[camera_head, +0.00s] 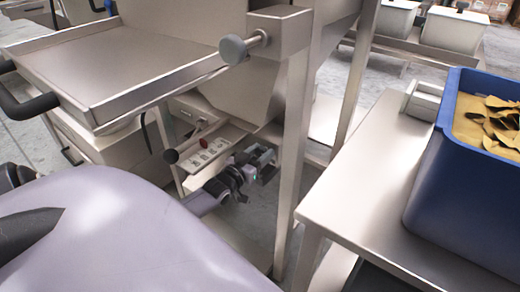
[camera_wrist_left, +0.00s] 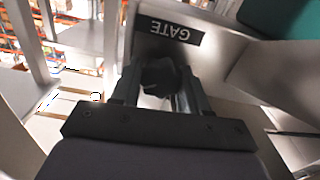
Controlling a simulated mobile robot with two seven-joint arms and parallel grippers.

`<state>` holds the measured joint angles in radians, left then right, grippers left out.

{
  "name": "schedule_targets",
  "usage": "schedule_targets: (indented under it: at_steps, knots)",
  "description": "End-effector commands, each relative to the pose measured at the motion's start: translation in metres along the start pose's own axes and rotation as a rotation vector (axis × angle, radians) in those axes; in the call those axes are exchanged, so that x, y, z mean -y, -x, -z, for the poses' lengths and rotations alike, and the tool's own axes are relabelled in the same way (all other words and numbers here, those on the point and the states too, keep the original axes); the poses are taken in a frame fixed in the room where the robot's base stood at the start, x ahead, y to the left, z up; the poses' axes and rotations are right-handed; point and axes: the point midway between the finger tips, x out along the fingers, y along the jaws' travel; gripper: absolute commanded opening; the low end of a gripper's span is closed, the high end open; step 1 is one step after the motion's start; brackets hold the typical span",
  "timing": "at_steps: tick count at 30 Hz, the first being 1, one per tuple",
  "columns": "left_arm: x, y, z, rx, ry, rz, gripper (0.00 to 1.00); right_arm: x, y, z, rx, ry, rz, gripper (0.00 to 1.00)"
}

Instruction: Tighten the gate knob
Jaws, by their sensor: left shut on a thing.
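The gate knob (camera_wrist_left: 158,74) is dark and lobed, and sits below a black GATE label (camera_wrist_left: 174,31) that reads upside down in the left wrist view. My left gripper (camera_wrist_left: 156,92) has one finger on each side of the knob and is shut on it. In the head view my left gripper (camera_head: 262,160) is low under the weigher's hopper, beside a metal post; the knob cannot be made out there. My right gripper is not in view.
A metal post (camera_head: 293,150) stands just right of my left gripper. A panel with buttons (camera_head: 207,150) and a black-ball lever (camera_head: 171,156) are to its left. A steel tray (camera_head: 120,65) juts out above. A blue bin (camera_head: 440,190) stands on the right table (camera_head: 365,185).

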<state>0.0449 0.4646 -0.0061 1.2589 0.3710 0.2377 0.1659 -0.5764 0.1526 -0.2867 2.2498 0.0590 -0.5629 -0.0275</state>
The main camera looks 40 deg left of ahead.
Motion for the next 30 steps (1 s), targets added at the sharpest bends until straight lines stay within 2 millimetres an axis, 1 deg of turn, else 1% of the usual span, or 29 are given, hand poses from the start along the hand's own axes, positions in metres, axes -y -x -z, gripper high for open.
schedule_targets:
  at_steps: [1,2,3,11,14,17,22,27,30]
  knots:
    - [0.001,0.0,0.001,-0.002,-0.006,0.0,0.54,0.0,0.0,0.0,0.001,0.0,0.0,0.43]
    - [0.001,0.0,0.001,-0.002,-0.006,0.0,0.64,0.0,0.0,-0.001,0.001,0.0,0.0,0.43]
    - [0.001,0.0,0.001,-0.002,-0.005,0.0,0.7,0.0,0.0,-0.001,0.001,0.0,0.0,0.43]
    - [0.0,0.0,0.001,0.0,-0.003,0.0,0.7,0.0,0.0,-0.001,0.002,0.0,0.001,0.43]
    - [0.0,0.004,0.001,0.001,-0.002,0.0,0.7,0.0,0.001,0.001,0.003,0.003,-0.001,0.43]
    - [0.0,0.013,0.001,0.002,-0.001,-0.001,0.7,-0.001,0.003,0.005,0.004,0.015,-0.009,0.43]
    - [0.0,0.038,0.002,0.003,-0.002,0.0,0.7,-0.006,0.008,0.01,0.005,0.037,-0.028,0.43]
    - [0.0,0.059,0.002,0.0,-0.003,0.0,0.7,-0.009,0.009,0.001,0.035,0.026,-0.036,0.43]
    - [0.0,0.067,0.001,0.001,-0.004,0.0,0.7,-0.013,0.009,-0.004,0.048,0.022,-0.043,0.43]
